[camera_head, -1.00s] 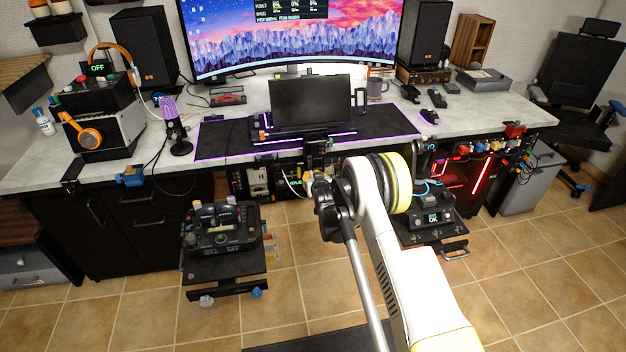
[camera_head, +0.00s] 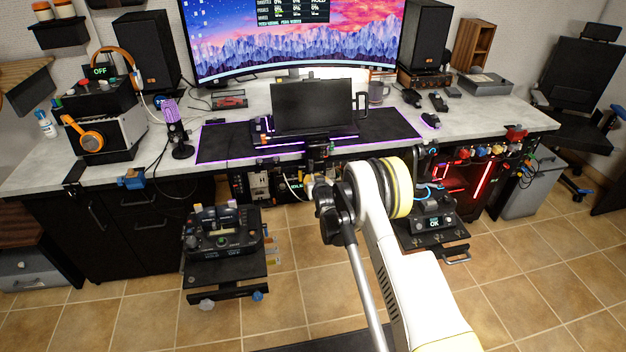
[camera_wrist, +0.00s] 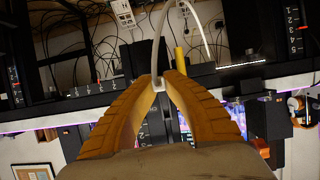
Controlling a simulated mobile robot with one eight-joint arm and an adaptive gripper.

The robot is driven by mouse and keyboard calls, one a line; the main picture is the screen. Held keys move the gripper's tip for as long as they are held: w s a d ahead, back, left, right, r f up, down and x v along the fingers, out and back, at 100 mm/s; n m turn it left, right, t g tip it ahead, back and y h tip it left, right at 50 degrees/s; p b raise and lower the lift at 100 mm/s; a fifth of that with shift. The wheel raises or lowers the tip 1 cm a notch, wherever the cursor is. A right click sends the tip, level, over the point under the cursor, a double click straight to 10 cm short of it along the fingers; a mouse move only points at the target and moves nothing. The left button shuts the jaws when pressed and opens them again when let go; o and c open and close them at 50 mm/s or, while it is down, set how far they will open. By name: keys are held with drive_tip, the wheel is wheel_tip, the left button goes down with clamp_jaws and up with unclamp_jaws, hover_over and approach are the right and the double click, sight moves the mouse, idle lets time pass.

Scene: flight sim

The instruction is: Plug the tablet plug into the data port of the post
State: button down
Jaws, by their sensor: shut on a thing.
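In the wrist view my gripper (camera_wrist: 158,82) has its two orange fingers closed at the tips on a small white plug (camera_wrist: 158,84). A white cable (camera_wrist: 157,42) runs up from it. Behind the fingers is a dark upright part with pale marks (camera_wrist: 156,128); I cannot tell if it is the post. No data port can be made out. In the head view a dark tablet (camera_head: 311,107) stands on the desk. My arm hides most of my gripper there, below the desk's front edge, so contact between plug and port cannot be judged.
The desk (camera_head: 460,120) carries a large curved monitor (camera_head: 290,45) and speakers. A console (camera_head: 222,232) sits on a low shelf at left. Another unit (camera_head: 433,222) sits right of my arm. Loose cables (camera_wrist: 95,45) hang in the wrist view. Tiled floor (camera_head: 135,325) is open in front.

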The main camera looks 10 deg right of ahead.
drive_tip(key=shift+w, duration=0.6)
idle(0.7)
drive_tip(key=c, duration=1.5)
unclamp_jaws()
drive_tip(key=shift+c, duration=0.2)
